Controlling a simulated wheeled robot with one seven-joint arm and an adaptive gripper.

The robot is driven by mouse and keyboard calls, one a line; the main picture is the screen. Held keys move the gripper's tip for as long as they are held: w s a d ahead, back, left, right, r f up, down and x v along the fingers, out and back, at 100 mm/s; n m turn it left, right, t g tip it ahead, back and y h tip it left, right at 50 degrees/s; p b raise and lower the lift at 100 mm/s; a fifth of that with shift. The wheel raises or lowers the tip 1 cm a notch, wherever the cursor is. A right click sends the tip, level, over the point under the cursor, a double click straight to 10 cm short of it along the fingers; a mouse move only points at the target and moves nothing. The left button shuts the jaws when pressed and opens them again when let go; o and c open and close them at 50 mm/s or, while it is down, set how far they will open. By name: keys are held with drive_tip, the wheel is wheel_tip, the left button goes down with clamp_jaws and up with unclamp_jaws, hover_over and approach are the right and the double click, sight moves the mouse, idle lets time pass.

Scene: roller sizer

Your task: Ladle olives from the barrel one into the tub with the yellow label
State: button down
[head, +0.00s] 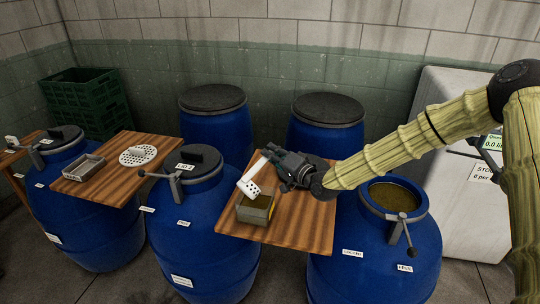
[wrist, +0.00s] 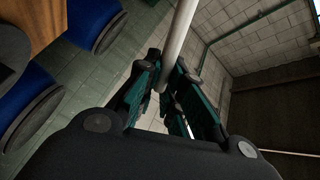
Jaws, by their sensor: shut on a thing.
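My gripper (head: 275,160) is shut on the pale handle of a ladle (head: 248,188), above the right-hand wooden board. The handle also shows between my fingers in the wrist view (wrist: 180,35). The ladle's white end with dark holes hangs tilted just above a small box-like tub (head: 257,215). I cannot tell whether it touches the tub or holds olives. The tub is olive-grey, and no label colour can be made out. An open blue barrel (head: 375,245) stands right of the board, with brownish-green contents (head: 394,196) inside its rim.
Two lidded blue barrels stand behind (head: 212,125) (head: 325,138). Two more stand in front (head: 175,235) (head: 95,225). A left board (head: 110,185) holds a metal tray (head: 84,167) and a perforated white disc (head: 138,155). Green crates (head: 88,100) stand far left; a pale cabinet (head: 445,120) stands right.

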drive_tip(key=shift+w+d+f+m+b, duration=0.4)
drive_tip(key=shift+d+f+m+b, duration=0.15)
drive_tip(key=shift+f+m+b, duration=0.3)
drive_tip(key=shift+w+d+f+m+b, duration=0.4)
drive_tip(key=shift+d+f+m+b, duration=0.25)
drive_tip(key=shift+b, duration=0.25)
drive_tip(key=shift+a+f, duration=0.1)
